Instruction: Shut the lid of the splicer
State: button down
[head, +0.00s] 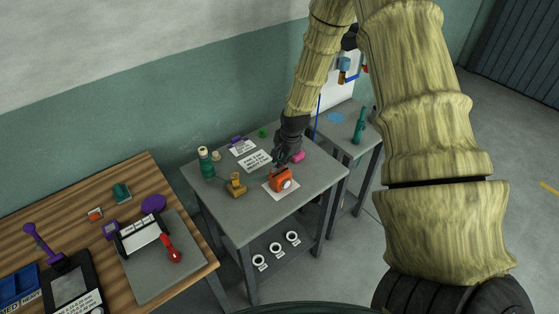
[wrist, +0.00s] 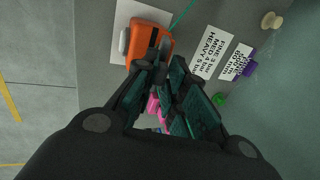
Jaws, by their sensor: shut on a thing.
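The splicer, an orange block (head: 281,181) with a pale round part on its front, sits on a white sheet (head: 268,187) on the grey table. In the wrist view the orange body (wrist: 149,38) is at the upper left, with a teal strand (wrist: 181,17) running from it. My gripper (head: 283,164) is at the splicer's rear top edge. In the wrist view my gripper (wrist: 166,66) has its fingertips at a small grey piece (wrist: 163,46) against the orange body and is shut on it. The fingers hide part of the splicer, and I cannot tell the lid's angle.
Beside it on the grey table (head: 245,222) are a pink object (head: 298,157), a brass-coloured object (head: 236,185), a green cone (head: 206,165) and printed cards (head: 255,161). A side table (head: 350,146) stands behind right. A wooden bench (head: 60,208) with tools is at left.

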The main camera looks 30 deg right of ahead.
jog(key=shift+s+f+t+b, duration=0.45)
jog(key=shift+s+t+b, duration=0.25)
jog(key=shift+t+b, duration=0.6)
jog(key=shift+s+f+t+b, duration=0.45)
jog(key=shift+s+t+b, duration=0.35)
jog(key=shift+b, duration=0.8)
jog(key=s+f+t+b, duration=0.1)
jog(key=t+b, duration=0.2)
jog(key=b, duration=0.2)
jog(key=f+t+b, duration=0.2)
jog(key=t+b, duration=0.1)
jog(key=b, duration=0.1)
jog(key=s+f+t+y+b, duration=0.1)
jog(key=f+t+b, duration=0.1)
jog(key=b, duration=0.3)
jog(key=shift+s+d+t+b, duration=0.25)
jog(key=shift+s+t+b, duration=0.05)
jog(key=shift+t, duration=0.2)
jog(key=shift+f+t+b, duration=0.25)
jog(key=shift+t+b, duration=0.45)
jog(key=shift+b, duration=0.4)
jog(key=c, duration=1.5)
grip_release()
